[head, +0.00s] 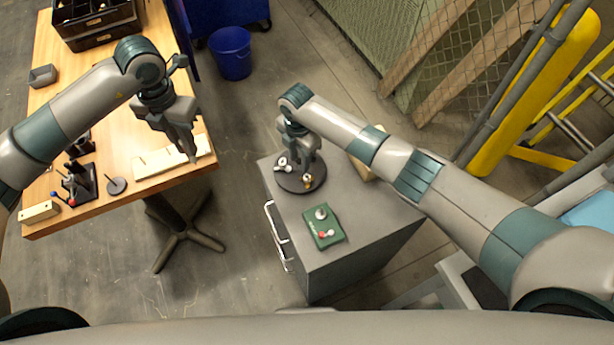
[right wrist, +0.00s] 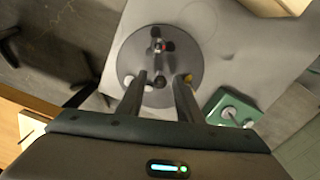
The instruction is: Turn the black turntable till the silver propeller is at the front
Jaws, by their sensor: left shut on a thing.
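The round black turntable (head: 302,186) stands on a grey cabinet; it also shows in the right wrist view (right wrist: 205,55). A silver-white propeller (head: 283,163) sits at its left side in the head view. A brass-yellow piece (head: 308,181) sits at its front edge. A dark piece with a red centre (right wrist: 160,46) shows in the right wrist view. My right gripper (right wrist: 163,76) is open above the turntable, a dark round knob (right wrist: 160,84) between its fingers; contact is unclear. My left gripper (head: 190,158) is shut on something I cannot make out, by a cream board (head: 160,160).
A green box (head: 324,227) with a silver knob and a red-tipped lever is at the cabinet's (head: 360,235) front. A wooden block is behind my right arm. The wooden table (head: 100,115) at left holds a black crate (head: 95,22). A blue bucket (head: 232,52) stands on the floor.

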